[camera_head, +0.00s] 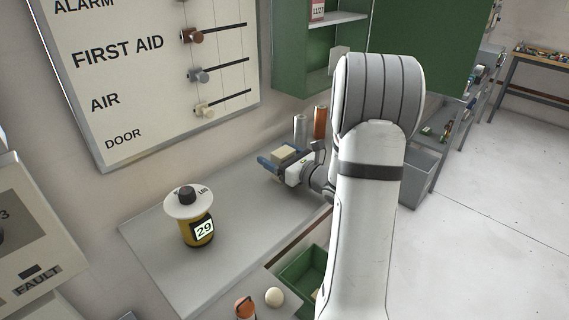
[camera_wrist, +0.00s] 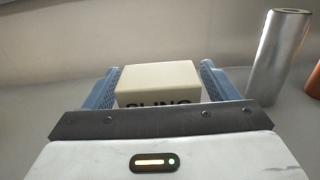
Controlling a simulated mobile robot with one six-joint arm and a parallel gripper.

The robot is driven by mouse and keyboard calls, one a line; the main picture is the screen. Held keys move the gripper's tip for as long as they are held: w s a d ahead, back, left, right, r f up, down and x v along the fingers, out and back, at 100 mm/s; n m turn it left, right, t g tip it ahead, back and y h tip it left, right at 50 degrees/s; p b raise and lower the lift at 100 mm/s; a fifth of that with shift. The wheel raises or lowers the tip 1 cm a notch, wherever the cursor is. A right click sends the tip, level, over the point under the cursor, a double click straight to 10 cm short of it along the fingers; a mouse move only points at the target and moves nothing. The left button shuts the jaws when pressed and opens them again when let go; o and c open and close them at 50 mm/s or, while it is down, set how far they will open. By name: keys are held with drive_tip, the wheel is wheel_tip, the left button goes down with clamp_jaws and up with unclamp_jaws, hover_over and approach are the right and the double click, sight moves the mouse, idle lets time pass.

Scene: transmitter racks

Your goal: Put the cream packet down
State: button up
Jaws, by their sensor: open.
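The cream packet (camera_wrist: 158,82) is a small box with dark lettering on its near face, partly cut off by my gripper's body. It appears to rest on the grey worktop. My gripper (camera_wrist: 158,75) is open, with one blue finger on each side of the packet. A small gap shows between the packet and the right finger; the left finger is very close to it. In the head view the packet (camera_head: 283,153) shows between the fingers of my gripper (camera_head: 280,160), over the worktop (camera_head: 150,235) near the wall.
A silver cylinder (camera_wrist: 279,55) stands close to the right of my gripper, with an orange cylinder (camera_head: 320,122) beyond it. A yellow container (camera_head: 197,229) with a white disc and dark knob stands on the worktop. A green bin (camera_head: 300,272) is below the front edge. The middle worktop is clear.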

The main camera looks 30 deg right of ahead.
drive_tip(key=shift+c, duration=0.6)
drive_tip(key=c, duration=1)
